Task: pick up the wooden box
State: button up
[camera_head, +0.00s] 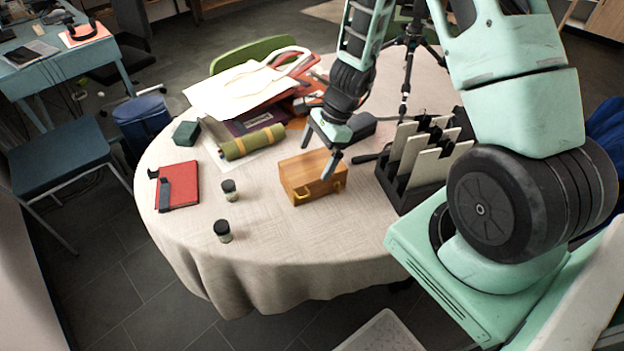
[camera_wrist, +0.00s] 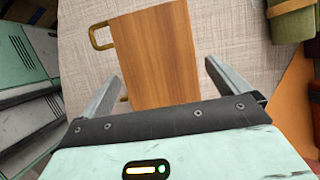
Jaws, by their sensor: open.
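The wooden box (camera_head: 309,178) sits on the round, cloth-covered table, with brass handles on its front side. My gripper (camera_head: 321,154) is open above it, pointing down, with one finger behind the box and one in front in the head view. In the wrist view the box (camera_wrist: 154,55) lies ahead of and between the two spread fingers of my gripper (camera_wrist: 161,80). One brass handle shows at its upper left, and another is partly hidden by the left finger. I cannot tell how far the fingertips are above the table.
A rack with upright pale panels (camera_head: 427,152) stands close right of the box. Behind the box are a rolled olive bundle (camera_head: 252,142), papers and folders. Two small jars (camera_head: 222,231) and a red book (camera_head: 178,184) are at the left. The table's front is clear.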

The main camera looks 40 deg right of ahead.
aim_at(313, 164)
jog(key=shift+s+x, duration=0.2)
jog(key=shift+x, duration=2.75)
jog(key=shift+d, duration=0.15)
jog(key=c, duration=1.4)
